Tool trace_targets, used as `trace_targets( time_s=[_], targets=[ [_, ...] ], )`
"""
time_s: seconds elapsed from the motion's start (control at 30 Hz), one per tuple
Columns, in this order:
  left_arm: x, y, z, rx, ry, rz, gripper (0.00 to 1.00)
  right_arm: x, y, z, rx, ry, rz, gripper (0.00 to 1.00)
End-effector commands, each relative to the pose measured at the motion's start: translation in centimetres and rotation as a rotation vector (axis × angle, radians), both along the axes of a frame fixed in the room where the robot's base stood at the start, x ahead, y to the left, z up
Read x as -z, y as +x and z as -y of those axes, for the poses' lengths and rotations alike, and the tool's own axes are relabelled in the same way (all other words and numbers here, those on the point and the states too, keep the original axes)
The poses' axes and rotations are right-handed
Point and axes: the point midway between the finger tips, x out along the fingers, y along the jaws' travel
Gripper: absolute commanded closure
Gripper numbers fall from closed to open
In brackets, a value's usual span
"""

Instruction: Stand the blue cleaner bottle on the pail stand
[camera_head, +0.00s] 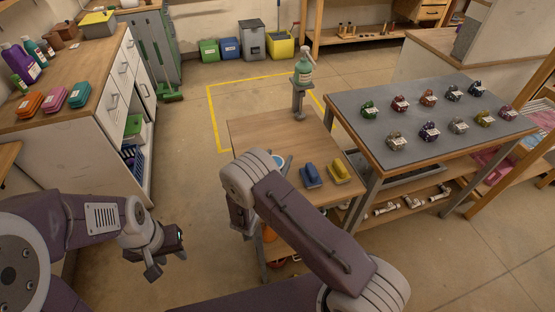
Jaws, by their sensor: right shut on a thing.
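No clearly blue cleaner bottle shows; it may be hidden. I cannot tell whether that support is the pail stand. A light-blue and white rounded thing (278,161) peeks out behind my right arm. My left gripper (166,262) hangs empty, fingers apart, between counter and small table.
A blue item (311,176) and a yellow item (339,171) lie on the small table. A grey-topped workbench (440,88) with several small patterned items is on the right. The left counter (80,57) holds bottles and coloured boxes. Floor (190,160) is clear between counter and table.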

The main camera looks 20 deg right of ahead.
Motion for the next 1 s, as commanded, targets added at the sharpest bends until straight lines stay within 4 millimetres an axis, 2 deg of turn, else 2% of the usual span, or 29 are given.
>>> trace_targets(
  time_s=[0.13,0.17,0.2,0.23,0.63,1.0],
  targets=[
    [0.4,0.0,0.0,0.000,0.000,0.000,0.64,0.4,0.0,0.0,0.000,0.000,0.002,1.00],
    [0.4,0.0,0.0,0.000,0.000,0.000,0.64,0.4,0.0,0.0,0.000,0.000,0.000,0.36],
    [0.3,0.0,0.0,0.000,0.000,0.000,0.64,0.3,0.0,0.0,0.000,0.000,0.000,0.25],
    [0.3,0.0,0.0,0.000,0.000,0.000,0.64,0.3,0.0,0.0,0.000,0.000,0.000,0.20],
    [0.0,0.0,0.0,0.000,0.000,0.000,0.64,0.0,-0.3,-0.4,-0.003,0.000,-0.001,0.20],
    [0.6,0.0,0.0,0.000,0.000,0.000,0.64,0.0,-6.7,-5.2,-0.006,-0.001,-0.001,0.20]
  ],
)
